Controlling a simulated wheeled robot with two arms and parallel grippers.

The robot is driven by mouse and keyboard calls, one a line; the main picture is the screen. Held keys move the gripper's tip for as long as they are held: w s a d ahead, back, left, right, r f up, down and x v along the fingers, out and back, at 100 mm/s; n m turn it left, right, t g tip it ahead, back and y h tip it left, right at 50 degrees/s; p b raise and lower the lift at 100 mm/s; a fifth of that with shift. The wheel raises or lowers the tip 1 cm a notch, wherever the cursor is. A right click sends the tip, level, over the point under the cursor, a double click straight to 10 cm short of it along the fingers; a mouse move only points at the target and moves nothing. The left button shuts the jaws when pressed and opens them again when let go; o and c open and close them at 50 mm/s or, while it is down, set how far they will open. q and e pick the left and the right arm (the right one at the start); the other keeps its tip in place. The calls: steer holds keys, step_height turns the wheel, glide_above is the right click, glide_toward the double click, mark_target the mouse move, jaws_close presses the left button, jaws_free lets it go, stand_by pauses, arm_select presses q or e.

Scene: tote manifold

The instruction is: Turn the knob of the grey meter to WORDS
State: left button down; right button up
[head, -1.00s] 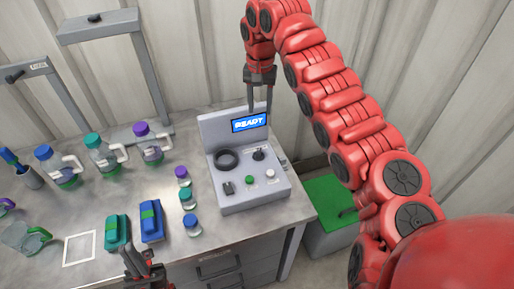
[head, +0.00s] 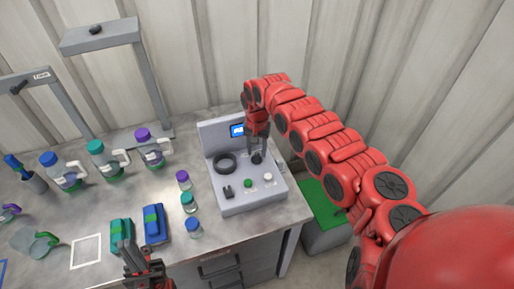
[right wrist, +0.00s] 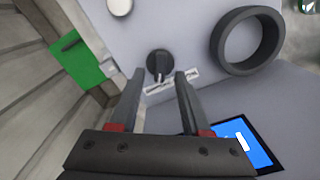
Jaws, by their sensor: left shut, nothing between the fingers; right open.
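The grey meter (head: 238,198) stands on the bench, with a small blue screen (head: 237,130) on its upright back panel. Its black knob (head: 256,158) is on the right of the top face. The knob (right wrist: 159,65) also shows in the right wrist view, with a white label strip beside it whose words I cannot read. My right gripper (head: 257,150) is open and points down at the knob; in the right wrist view the fingertips (right wrist: 160,75) lie to either side, just short of it. My left gripper (head: 132,252) is shut and empty at the bench's front edge.
A black ring (head: 225,164), a green button (head: 248,183) and a white button (head: 268,177) share the meter's face. Small vials (head: 189,203) stand close left of it. Handled bottles (head: 105,160) and a grey stand (head: 120,90) are further left.

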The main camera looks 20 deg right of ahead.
steer(key=shift+f, duration=0.45)
jaws_close()
stand_by(0.3)
steer(key=n+b, duration=0.1)
steer(key=n, duration=0.2)
steer(key=n+b, duration=0.2)
steer(key=n, duration=0.1)
steer(key=shift+w+a+f+n, duration=0.1)
steer(key=shift+w+a+n, duration=0.05)
steer(key=shift+n, duration=0.15)
steer(key=n+b, duration=0.2)
steer(key=n, duration=0.1)
steer(key=shift+a+b, duration=0.15)
steer(key=shift+b, duration=0.15)
steer(key=shift+n+b, duration=0.7)
steer(key=shift+n, duration=0.4)
